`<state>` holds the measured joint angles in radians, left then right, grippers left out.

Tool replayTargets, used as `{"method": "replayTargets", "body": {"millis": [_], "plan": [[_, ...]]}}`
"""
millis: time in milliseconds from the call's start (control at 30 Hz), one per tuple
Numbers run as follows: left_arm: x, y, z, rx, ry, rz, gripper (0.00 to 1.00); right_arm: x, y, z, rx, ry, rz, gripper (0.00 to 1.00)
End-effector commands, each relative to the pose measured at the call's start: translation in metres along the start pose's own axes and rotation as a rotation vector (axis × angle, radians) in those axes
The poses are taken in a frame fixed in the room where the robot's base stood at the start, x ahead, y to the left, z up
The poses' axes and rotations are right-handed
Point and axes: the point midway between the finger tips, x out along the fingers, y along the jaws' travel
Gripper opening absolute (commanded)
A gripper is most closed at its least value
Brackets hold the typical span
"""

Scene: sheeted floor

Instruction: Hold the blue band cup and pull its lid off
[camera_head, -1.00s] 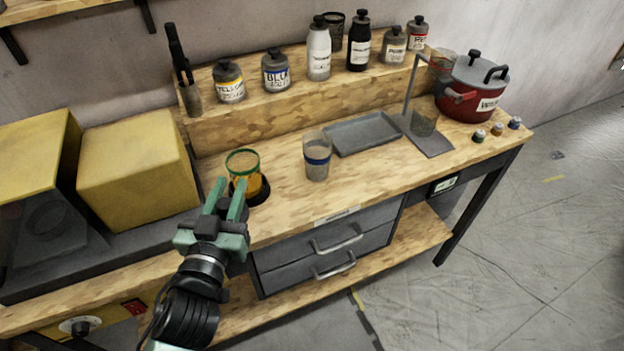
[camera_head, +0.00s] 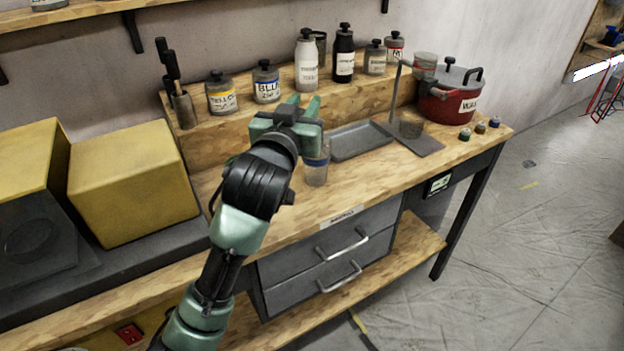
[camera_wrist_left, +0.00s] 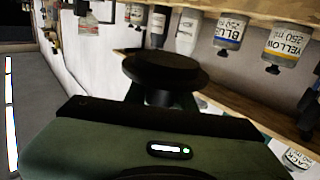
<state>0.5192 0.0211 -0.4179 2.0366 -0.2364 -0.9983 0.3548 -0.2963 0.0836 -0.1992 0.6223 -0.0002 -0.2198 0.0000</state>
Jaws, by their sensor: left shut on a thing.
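The clear blue band cup (camera_head: 316,173) stands upright on the wooden bench in the head view. Its top is partly hidden behind my left gripper, so I cannot tell whether its lid is on. My left gripper (camera_head: 303,106) is raised at the back of the bench, above and left of the cup and apart from its lower body. It is shut on a dark round disc with a short stem (camera_wrist_left: 165,72), seen in the left wrist view. I cannot tell whether this disc is a lid. My right gripper is not in view.
Labelled bottles, among them the blue bottle (camera_head: 266,85), line the back shelf. A grey tray (camera_head: 358,142), a stand (camera_head: 420,141) and a red pot (camera_head: 447,103) are to the right. A yellow box (camera_head: 130,185) is left. The bench front near the drawers is clear.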

Motion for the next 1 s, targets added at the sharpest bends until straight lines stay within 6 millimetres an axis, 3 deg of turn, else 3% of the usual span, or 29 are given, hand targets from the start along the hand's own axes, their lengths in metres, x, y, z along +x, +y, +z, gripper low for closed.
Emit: {"method": "replayTargets", "body": {"millis": [300,500,767,1000], "plan": [[-0.001,-0.001,0.085,0.003,-0.009,-0.001,0.0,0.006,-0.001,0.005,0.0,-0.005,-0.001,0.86],[0.0,0.0,0.131,0.001,-0.005,0.0,0.0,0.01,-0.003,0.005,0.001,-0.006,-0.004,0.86],[0.0,-0.001,0.156,0.001,-0.002,-0.001,0.0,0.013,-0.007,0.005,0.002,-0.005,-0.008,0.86],[-0.001,-0.001,0.19,0.001,-0.002,-0.001,0.0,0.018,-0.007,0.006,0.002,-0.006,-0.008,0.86]]}}
